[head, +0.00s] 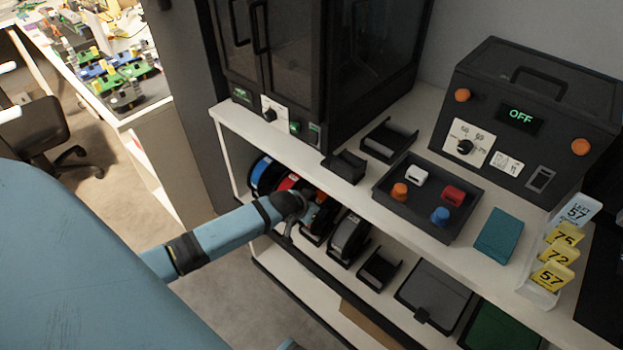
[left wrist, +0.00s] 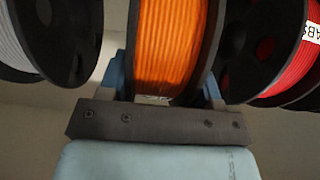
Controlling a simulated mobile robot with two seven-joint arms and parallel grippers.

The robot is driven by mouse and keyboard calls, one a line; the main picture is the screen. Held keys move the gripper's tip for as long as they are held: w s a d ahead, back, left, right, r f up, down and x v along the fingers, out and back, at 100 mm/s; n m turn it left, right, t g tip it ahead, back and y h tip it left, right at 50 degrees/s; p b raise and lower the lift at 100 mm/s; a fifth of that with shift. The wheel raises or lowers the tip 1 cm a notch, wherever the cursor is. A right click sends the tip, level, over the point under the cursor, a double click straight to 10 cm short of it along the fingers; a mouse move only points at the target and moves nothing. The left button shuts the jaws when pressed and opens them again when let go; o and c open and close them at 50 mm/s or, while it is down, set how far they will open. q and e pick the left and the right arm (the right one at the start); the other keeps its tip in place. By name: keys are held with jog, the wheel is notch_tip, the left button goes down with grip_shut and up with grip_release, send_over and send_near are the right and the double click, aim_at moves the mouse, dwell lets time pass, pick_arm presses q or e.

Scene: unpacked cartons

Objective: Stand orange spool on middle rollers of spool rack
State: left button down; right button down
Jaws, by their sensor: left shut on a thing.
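The orange spool (left wrist: 172,45), with dark flanges, fills the middle of the left wrist view between the two blue fingers. My left gripper (left wrist: 165,88) is shut on it. In the head view my left arm reaches in from the left to the lower shelf, and its hand (head: 292,206) covers most of the orange spool (head: 315,217). The spool rack is on this shelf; its middle rollers are hidden behind spool and hand. I cannot tell whether the spool touches them. My right gripper is in neither view.
The red spool (head: 289,182) and blue spool (head: 262,174) stand on one side, a grey spool (head: 349,238) on the other. An empty black holder (head: 380,267) stands beyond the grey one. The white upper shelf (head: 345,202), with a black tray (head: 460,233), overhangs the spools.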

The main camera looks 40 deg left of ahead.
pick_arm(q)
jog(key=shift+f, duration=0.35)
jog(key=shift+c, duration=1.8)
grip_release()
jog(key=shift+o, duration=0.7)
jog(key=shift+f, duration=0.1)
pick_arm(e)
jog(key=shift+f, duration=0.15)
pick_arm(q)
jog(key=shift+s, duration=0.1)
jog(key=shift+s+r, duration=0.2)
jog(key=shift+r, duration=0.1)
jog(key=p+v, duration=0.2)
jog(key=v, duration=1.1)
jog(key=shift+p, duration=0.4)
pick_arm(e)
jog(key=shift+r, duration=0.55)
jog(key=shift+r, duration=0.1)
